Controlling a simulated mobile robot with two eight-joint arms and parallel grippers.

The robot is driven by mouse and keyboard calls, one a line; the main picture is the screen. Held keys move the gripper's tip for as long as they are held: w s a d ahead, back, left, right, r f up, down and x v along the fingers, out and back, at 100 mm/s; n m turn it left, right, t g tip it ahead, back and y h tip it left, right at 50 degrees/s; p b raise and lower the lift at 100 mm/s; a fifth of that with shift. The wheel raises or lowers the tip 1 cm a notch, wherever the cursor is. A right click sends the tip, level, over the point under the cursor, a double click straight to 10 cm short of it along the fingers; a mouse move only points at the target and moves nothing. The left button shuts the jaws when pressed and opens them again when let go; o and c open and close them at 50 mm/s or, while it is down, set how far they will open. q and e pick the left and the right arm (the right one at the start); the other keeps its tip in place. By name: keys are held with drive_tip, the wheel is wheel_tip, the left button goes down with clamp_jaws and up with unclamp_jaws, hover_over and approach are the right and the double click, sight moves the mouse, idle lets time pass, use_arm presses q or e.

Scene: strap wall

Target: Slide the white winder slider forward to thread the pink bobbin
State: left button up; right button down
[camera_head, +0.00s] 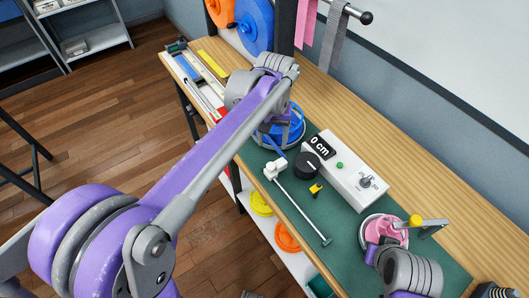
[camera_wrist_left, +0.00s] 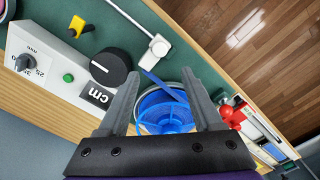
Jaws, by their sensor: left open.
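The white winder slider (camera_head: 275,168) sits at the far end of a thin metal rod (camera_head: 303,209) on the green mat. It also shows in the left wrist view (camera_wrist_left: 158,46). A blue strap runs from the slider to a blue spool (camera_head: 293,128). My left gripper (camera_wrist_left: 162,75) is open and empty above the blue spool, apart from the slider. In the head view its fingers are mostly hidden by my arm. The pink bobbin (camera_head: 388,235) is at the near right. My right gripper (camera_head: 378,252) is beside it, its fingers not clearly visible.
A white control box (camera_head: 345,172) with a black knob (camera_head: 307,166) and a "0 cm" display stands behind the rod. A small yellow part (camera_head: 316,190) lies on the mat. A yellow-tipped lever (camera_head: 414,222) is by the bobbin. Strap rolls hang at the back.

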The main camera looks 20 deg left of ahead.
sight(271, 165)
use_arm(q)
drive_tip(key=f, duration=1)
drive_tip(key=shift+s+f, duration=0.1)
drive_tip(key=shift+s, duration=0.25)
clamp_jaws()
idle(0.9)
